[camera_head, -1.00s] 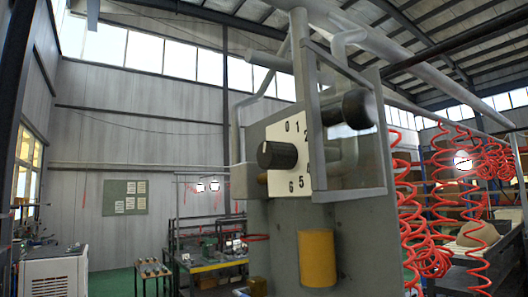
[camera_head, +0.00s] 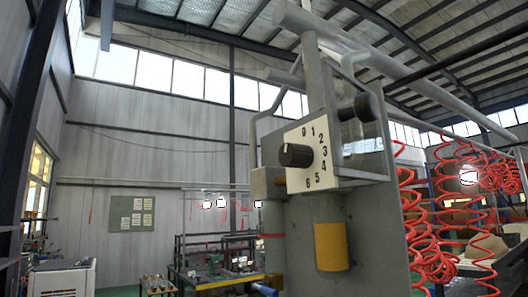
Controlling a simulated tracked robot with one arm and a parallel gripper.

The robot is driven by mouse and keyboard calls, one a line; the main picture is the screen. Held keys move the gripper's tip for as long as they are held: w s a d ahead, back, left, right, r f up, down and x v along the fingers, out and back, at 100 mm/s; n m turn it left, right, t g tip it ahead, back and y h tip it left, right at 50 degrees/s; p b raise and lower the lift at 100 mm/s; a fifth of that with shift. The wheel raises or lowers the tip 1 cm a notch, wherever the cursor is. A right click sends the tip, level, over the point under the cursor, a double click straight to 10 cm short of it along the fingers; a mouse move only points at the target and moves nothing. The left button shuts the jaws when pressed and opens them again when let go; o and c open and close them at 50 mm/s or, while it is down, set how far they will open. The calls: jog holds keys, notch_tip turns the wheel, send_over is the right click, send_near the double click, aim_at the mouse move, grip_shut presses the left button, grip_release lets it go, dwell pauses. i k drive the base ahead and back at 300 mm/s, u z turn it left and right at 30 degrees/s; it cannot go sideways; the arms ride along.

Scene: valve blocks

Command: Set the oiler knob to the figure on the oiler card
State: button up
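The oiler knob (camera_head: 297,155) is a black round knob standing out from a white dial plate (camera_head: 312,172). Figures 0 to 6 run around the right side of the plate. I cannot make out which figure the knob points to. The plate is on a grey panel (camera_head: 300,235) right of the middle. I cannot identify the oiler card; several small sheets hang on a green board (camera_head: 131,213) on the far wall, too small to read. My gripper does not show in this view.
A second black knob (camera_head: 367,107) sits behind a grey frame to the upper right of the dial. A yellow cylinder (camera_head: 332,247) is on the panel below. Red coiled hoses (camera_head: 425,230) hang at the right. Benches (camera_head: 215,265) stand farther back at the left.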

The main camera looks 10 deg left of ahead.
aim_at(293, 156)
jog(key=u, duration=0.45)
jog(key=k, duration=1.15)
jog(key=u, duration=0.4)
jog(key=i, duration=1.9)
jog(key=z, duration=0.2)
